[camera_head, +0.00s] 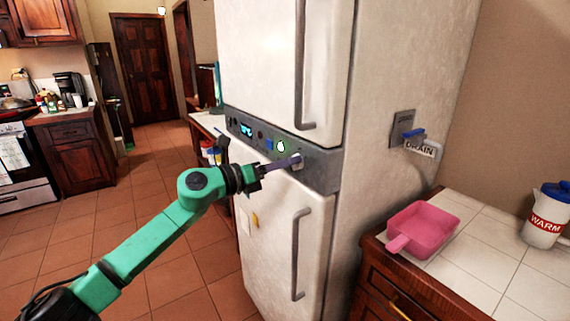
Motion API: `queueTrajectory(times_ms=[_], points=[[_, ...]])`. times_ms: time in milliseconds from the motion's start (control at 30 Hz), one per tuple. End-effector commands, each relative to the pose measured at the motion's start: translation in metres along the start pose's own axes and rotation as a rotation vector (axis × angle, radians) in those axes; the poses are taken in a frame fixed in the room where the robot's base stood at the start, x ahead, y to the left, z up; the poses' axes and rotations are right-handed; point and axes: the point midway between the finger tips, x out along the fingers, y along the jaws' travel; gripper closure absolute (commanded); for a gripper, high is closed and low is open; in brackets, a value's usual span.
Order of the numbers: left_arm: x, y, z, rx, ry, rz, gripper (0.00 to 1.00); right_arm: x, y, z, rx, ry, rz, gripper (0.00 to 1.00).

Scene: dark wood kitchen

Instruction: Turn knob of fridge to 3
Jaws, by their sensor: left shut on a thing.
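The white fridge (310,216) stands in the middle of the view, with a grey control panel (322,168) across it between the upper and lower doors. My left gripper (292,162) reaches in from the left on a green arm. It is shut on the small, light knob (298,166) near the panel's right end. The fingers hide most of the knob, so I cannot read its setting. A blue lit display (246,129) and a small green-white light (281,146) show further left on the panel. My right gripper is not in view.
A counter with white tiles (478,262) at the right holds a pink pan (424,229) and a white bottle marked WARM (546,214). The fridge's lower door handle (297,255) sticks out. The tiled floor at left is clear.

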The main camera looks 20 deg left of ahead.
Motion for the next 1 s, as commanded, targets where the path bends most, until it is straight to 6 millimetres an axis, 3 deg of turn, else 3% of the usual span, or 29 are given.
queueTrajectory(times_ms=[33,100,400,533,667,833,1000], points=[[0.0,0.0,-0.002,-0.001,0.005,0.0,0.41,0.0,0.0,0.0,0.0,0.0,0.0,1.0],[0.0,0.0,-0.002,-0.001,0.005,0.0,0.23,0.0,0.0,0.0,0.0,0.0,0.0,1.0],[-0.001,0.0,-0.001,-0.001,0.002,0.0,0.23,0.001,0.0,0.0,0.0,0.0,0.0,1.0],[-0.012,0.003,-0.003,0.0,0.001,0.003,0.23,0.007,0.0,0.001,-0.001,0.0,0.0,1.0],[-0.042,0.006,-0.008,0.0,0.004,0.005,0.23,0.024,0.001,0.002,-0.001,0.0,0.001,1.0],[-0.093,0.008,-0.015,0.004,0.011,0.006,0.23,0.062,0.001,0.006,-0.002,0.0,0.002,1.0],[-0.126,0.01,-0.014,-0.001,0.005,0.006,0.23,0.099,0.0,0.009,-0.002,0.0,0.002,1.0]])
